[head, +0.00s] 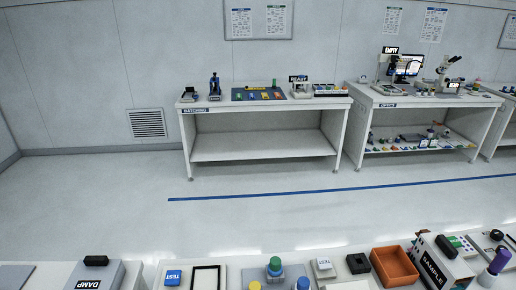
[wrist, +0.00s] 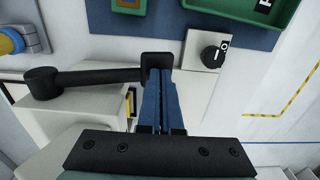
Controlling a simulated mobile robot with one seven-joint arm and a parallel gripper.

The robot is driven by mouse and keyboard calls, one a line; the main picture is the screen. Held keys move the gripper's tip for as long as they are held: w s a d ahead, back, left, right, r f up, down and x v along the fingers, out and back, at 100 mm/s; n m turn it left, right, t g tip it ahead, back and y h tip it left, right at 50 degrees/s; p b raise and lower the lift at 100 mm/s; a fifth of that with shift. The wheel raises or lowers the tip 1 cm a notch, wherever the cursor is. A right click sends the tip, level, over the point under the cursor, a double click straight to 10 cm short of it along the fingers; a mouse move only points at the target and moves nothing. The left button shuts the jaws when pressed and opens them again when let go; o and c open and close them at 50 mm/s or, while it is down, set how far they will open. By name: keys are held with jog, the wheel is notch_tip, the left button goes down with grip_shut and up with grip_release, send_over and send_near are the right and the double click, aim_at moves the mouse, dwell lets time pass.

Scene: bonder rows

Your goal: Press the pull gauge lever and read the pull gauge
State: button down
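In the wrist view a black lever (wrist: 95,78) runs from a round pivot at the left to a square black end block at centre. It sits over a white box-like body (wrist: 75,118); I see no gauge reading on it. My gripper (wrist: 161,84) has its two blue fingers close together, with only a thin gap and nothing visible between them. The fingertips are at the lever's end block; I cannot tell whether they touch it. The gripper is not in the head view, and I cannot pick out the pull gauge there.
In the wrist view a black knob (wrist: 213,54) sits on a pale plate near a green tray (wrist: 240,12). A blue and yellow object (wrist: 12,41) is at upper left. The head view shows a far bench (head: 262,148), an orange bin (head: 395,265) nearby, and clear floor between.

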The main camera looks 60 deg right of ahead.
jog(key=shift+f, duration=0.45)
jog(key=shift+r, duration=0.15)
jog(key=shift+r+p, duration=1.85)
jog(key=shift+r, duration=0.3)
notch_tip(320, 180, up, 5)
jog(key=p, duration=0.4)
notch_tip(320, 180, up, 13)
jog(key=b, duration=0.1)
